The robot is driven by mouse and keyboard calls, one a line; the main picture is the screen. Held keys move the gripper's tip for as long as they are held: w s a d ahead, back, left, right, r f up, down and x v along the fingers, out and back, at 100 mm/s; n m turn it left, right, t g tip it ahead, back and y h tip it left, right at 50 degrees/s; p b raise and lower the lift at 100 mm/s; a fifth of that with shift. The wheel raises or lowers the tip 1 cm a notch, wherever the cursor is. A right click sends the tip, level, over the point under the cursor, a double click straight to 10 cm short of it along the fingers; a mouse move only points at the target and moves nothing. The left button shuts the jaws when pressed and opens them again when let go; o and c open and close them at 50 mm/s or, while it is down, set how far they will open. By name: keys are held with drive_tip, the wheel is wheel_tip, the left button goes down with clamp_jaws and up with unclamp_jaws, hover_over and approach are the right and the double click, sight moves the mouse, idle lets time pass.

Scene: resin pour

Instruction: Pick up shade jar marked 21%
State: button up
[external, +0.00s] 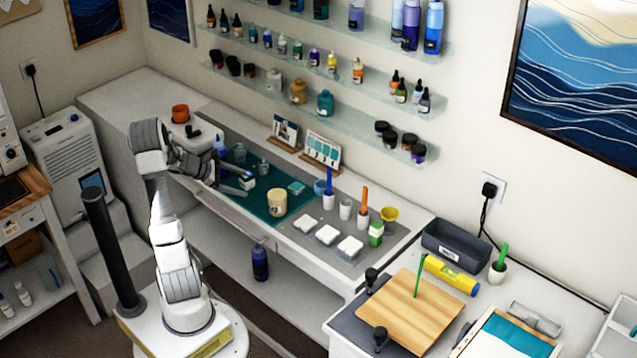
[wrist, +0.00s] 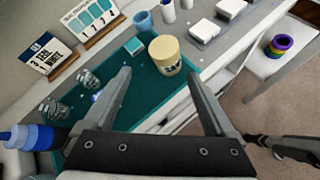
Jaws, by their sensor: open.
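I cannot read a 21% mark on any jar. A cream jar (external: 277,202) with a dark mark low on its side stands upright on the teal mat (external: 262,214); it also shows in the wrist view (wrist: 165,50), beyond my fingertips. Two small clear jars stand further back on the mat, one (external: 239,153) behind the other (external: 263,166); in the wrist view they (wrist: 52,112) are left of my left finger. My gripper (wrist: 160,76) is open and empty, with its fingers spread above the mat; it also shows in the external view (external: 236,182).
Two cards (external: 322,148) stand behind the mat. A blue bottle (wrist: 28,137) is close at the left of my gripper. A small teal square (wrist: 134,46) lies beside the cream jar. White blocks (external: 326,235) and cups (external: 346,209) stand to the right.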

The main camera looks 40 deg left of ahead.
sight(239, 180)
drive_tip(key=s+a+f+n+t+y, duration=0.2)
drive_tip(key=a+f+n, duration=0.15)
drive_tip(key=a, duration=0.35)
drive_tip(key=s+a+f+n+t+y, duration=0.1)
drive_tip(key=a+f+n+t, duration=0.1)
drive_tip(key=a+n, duration=0.4)
drive_tip(key=shift+m, duration=0.45)
drive_tip(key=x, duration=0.4)
drive_tip(key=a+x, duration=0.1)
drive_tip(key=x, duration=0.6)
drive_tip(key=shift+w+a+f, duration=0.2)
drive_tip(key=shift+w+f, duration=0.1)
drive_tip(key=shift+f, duration=0.15)
drive_tip(key=shift+d+f+x, duration=0.1)
drive_tip(key=shift+x, duration=1.25)
drive_tip(key=shift+d+f+x, duration=0.1)
drive_tip(key=shift+d+x, duration=0.05)
drive_tip(key=shift+x, duration=1.2)
drive_tip(key=shift+s, duration=0.1)
drive_tip(key=shift+c, duration=0.3)
clamp_jaws()
